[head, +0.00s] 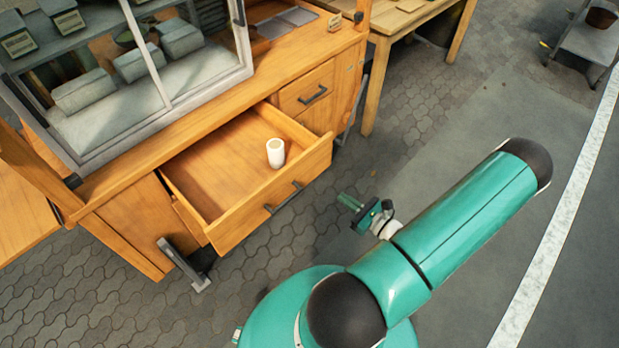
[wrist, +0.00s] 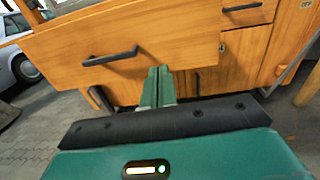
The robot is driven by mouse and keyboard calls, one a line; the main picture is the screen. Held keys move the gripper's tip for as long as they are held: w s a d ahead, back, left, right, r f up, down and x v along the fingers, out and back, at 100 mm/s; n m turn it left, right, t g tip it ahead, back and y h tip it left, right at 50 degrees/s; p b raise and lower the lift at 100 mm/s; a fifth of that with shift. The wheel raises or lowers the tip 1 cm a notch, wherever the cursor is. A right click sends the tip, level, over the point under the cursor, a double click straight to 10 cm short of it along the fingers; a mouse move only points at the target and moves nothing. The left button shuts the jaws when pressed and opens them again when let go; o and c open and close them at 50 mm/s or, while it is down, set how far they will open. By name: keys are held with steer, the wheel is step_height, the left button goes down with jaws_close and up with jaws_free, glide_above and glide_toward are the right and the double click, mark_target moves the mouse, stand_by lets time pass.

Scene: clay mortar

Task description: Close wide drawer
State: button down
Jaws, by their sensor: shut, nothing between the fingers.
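The wide drawer (head: 225,170) of the wooden cabinet is pulled out in the head view, with a white cup (head: 275,152) standing inside it. Its front has a dark handle (head: 283,198). In the wrist view the drawer front (wrist: 160,45) fills the upper part, with its handle (wrist: 110,56) left of my fingers. My gripper (head: 348,202) is shut and empty, to the right of the drawer front and apart from it in the head view. The closed green fingers show in the wrist view (wrist: 157,85), pointing toward the lower right part of the drawer front; contact cannot be told there.
A smaller closed drawer (head: 309,92) sits to the right of the wide one. A glass display case (head: 140,70) stands on the cabinet. A wooden table (head: 400,30) stands behind. The paved floor (head: 285,255) in front of the drawer is clear.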

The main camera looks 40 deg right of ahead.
glide_toward(307, 170)
steer(key=shift+m+h, duration=0.3)
steer(key=w, duration=0.6)
steer(key=shift+w+a+f, duration=0.15)
steer(key=shift+w+f, duration=0.05)
steer(key=shift+w, duration=0.25)
